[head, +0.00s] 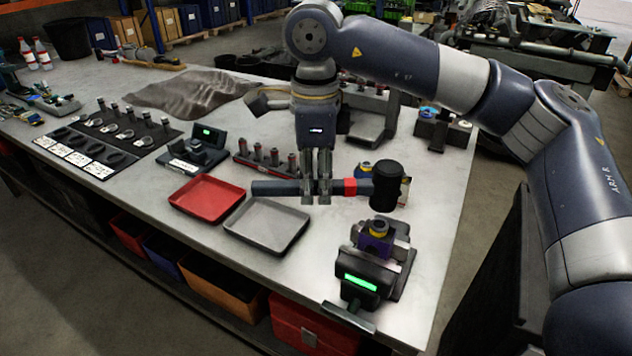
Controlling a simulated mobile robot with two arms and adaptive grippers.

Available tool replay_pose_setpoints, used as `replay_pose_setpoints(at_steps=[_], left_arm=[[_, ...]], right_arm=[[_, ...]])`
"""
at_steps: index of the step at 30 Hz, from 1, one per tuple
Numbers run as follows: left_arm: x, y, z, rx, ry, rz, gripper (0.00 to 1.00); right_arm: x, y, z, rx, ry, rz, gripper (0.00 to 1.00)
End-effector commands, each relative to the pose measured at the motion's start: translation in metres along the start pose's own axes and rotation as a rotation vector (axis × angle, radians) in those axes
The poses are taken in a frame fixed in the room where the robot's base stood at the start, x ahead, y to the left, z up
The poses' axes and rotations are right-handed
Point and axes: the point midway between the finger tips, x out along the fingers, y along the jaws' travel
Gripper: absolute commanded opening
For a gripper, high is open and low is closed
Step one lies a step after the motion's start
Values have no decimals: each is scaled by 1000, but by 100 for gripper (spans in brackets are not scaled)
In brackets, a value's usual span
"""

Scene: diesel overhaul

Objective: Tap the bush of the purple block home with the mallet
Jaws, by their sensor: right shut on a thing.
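My right gripper (318,193) points down, shut on the handle of the mallet (388,185). The mallet lies level across the picture, its dark handle to the left, a red band near the head and the black head at the right. The purple block (374,244) sits in a vise (388,268) at the front right of the bench. My left gripper is not in view.
A green-lit display (361,282) fronts the vise. A red tray (207,197) and a grey tray (266,226) lie left of it. Another block with a yellow ring (364,169) is partly hidden behind the mallet. A rack of pins (268,160) stands behind. Bare bench lies right of the vise.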

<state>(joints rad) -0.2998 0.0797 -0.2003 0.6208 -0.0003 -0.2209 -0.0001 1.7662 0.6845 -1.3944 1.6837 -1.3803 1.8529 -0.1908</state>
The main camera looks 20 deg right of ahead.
Motion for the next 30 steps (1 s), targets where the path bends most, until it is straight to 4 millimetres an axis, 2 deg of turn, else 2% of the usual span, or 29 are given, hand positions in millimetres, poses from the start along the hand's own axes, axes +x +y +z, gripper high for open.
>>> replay_pose_setpoints(at_steps=[11, 22, 24, 30], left_arm=[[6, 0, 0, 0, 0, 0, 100], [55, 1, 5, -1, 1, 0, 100], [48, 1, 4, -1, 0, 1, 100], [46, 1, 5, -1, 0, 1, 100]], right_arm=[[3, 1, -1, 0, 0, 0, 0], [64, 1, 0, 0, 0, 1, 0], [57, 1, 0, 1, -1, 0, 0], [56, 2, 0, 1, 1, 4, 0]])
